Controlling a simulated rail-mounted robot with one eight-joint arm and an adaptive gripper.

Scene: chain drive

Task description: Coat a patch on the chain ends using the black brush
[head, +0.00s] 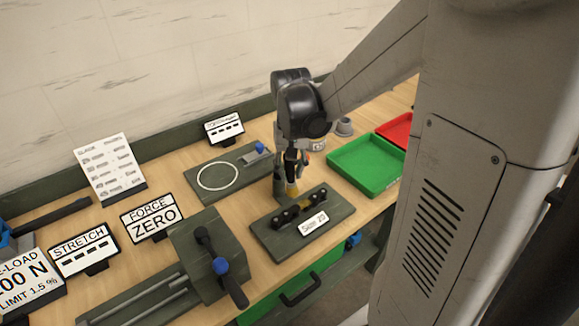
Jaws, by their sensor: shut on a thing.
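The chain ends (291,215) lie as a short black row on a dark green plate (267,236) with a white label. A yellowish patch (305,204) shows on the row. My gripper hides part of the brush.
A green tray (365,186) and a red tray (399,129) stand at the right. A dark plate with a white ring (217,176) lies behind left. Signs (152,216) line the left.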

